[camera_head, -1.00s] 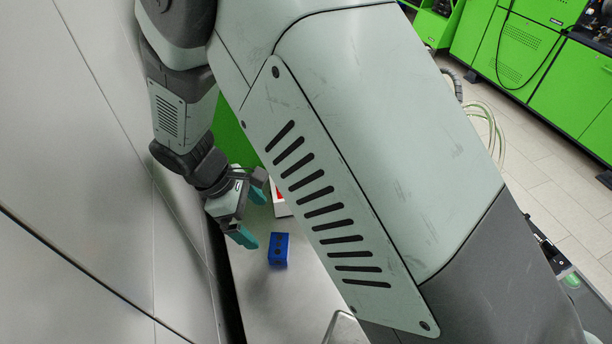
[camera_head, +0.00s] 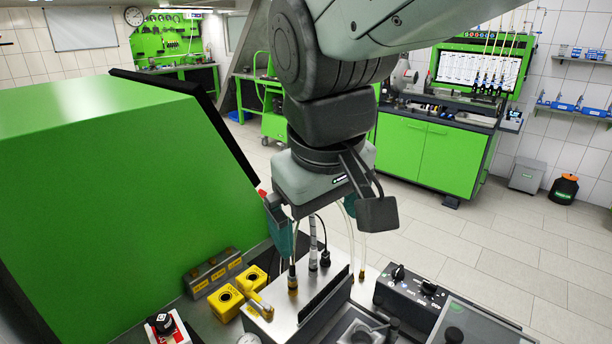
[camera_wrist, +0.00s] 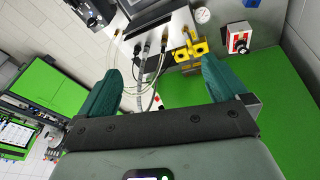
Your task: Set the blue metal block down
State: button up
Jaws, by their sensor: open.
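My gripper (camera_head: 318,236) hangs fingers down above the testbench in the head view. Its teal fingers are apart with nothing seen between them. The wrist view also shows my gripper (camera_wrist: 160,70) with its two fingers wide apart and empty. Cables and hoses show beyond the gap between the fingers.
Yellow blocks (camera_head: 226,301) stand on the bench beside a metal housing with hoses (camera_head: 293,280). A white-and-red box with a black knob (camera_head: 164,326) is at lower left. A black control box (camera_head: 412,290) is at right. A large green cover (camera_head: 130,190) rises at left.

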jog(key=s+d+r+m+t, duration=0.2)
jog(key=s+d+m, duration=0.3)
jog(key=s+d, duration=0.1)
jog(key=shift+s+d+r, duration=0.2)
jog(key=shift+s+d, duration=0.2)
jog(key=shift+s, duration=0.15)
dwell(0.6)
